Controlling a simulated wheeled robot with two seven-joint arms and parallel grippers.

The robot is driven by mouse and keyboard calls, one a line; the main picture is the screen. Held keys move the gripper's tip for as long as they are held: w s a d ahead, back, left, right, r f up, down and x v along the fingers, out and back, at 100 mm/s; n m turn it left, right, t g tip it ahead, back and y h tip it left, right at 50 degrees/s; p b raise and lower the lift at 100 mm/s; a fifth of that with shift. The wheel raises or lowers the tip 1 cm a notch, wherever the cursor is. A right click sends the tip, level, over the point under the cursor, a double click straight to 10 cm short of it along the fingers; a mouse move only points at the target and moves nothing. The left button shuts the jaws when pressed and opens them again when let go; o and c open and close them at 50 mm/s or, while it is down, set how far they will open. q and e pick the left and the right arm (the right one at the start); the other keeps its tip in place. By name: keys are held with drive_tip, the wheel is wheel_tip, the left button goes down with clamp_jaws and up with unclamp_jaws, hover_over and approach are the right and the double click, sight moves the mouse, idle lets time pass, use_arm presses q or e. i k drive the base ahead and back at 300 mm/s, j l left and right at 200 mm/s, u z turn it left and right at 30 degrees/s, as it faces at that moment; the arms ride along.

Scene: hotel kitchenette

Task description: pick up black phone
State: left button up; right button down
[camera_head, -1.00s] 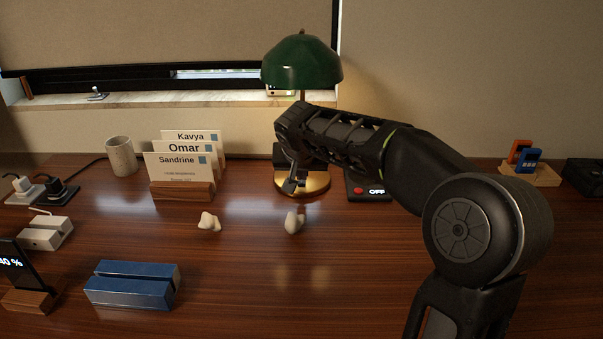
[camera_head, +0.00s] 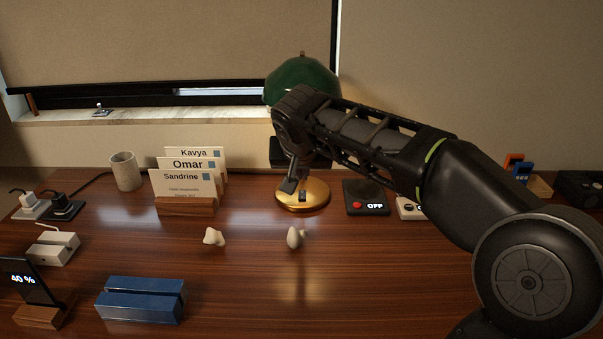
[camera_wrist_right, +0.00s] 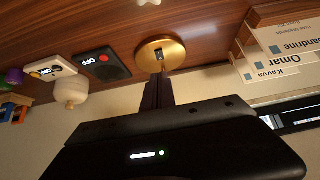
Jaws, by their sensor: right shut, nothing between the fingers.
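The black phone (camera_head: 26,280) leans upright in a small wooden stand (camera_head: 38,316) at the left front of the desk, its screen showing "40 %". My right gripper (camera_head: 290,187) is far to the right of it, above the gold base of the green lamp. It is shut and empty, its fingers pointing down. In the right wrist view the shut fingers (camera_wrist_right: 158,92) reach toward the round gold base (camera_wrist_right: 160,54), which has a small dark switch; I cannot tell whether they touch. The phone does not show in that view. My left gripper is not in view.
A blue slotted block (camera_head: 140,300) lies just right of the phone. Two pale lumps (camera_head: 214,237) sit mid-desk. A card holder (camera_head: 187,205), a mug (camera_head: 126,171) and a black OFF box (camera_head: 367,197) stand behind. The front middle of the desk is clear.

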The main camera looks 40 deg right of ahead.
sight(21, 270)
drive_tip(key=k+j, duration=1.2)
drive_tip(key=j, duration=0.15)
